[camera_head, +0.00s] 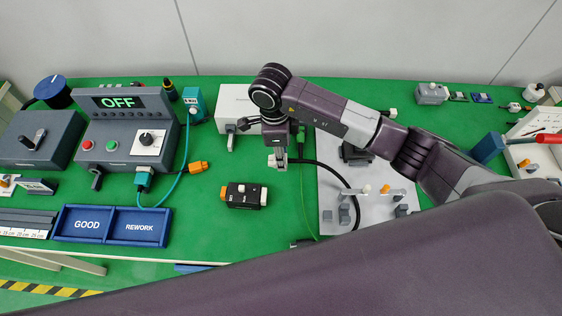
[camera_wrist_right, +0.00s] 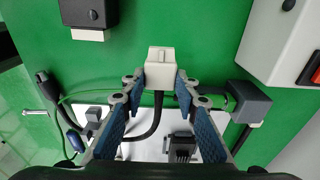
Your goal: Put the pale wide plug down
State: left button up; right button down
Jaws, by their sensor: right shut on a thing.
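The pale wide plug (camera_wrist_right: 160,72) is held between the fingertips of my right gripper (camera_wrist_right: 160,84) in the right wrist view. A black cable runs from the plug back under the gripper. In the head view the plug (camera_head: 277,162) shows just below my right gripper (camera_head: 279,151), over the green bench between a black box and the light grey board. I cannot tell whether the plug touches the bench. My left gripper is not in view.
A black box (camera_head: 244,195) with orange and pale ends sits left of the plug. The grey board (camera_head: 335,190) with fixtures is to the right. A white box (camera_head: 235,100) stands behind. Green bench (camera_head: 285,215) is clear in front. Blue trays (camera_head: 112,225) lie at left.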

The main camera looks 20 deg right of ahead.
notch_tip(320, 180, down, 5)
jog(key=shift+r+p, duration=0.1)
jog(key=shift+p, duration=0.3)
jog(key=shift+f, duration=0.25)
jog(key=shift+f, duration=0.15)
jog(key=c, duration=1.5)
grip_release()
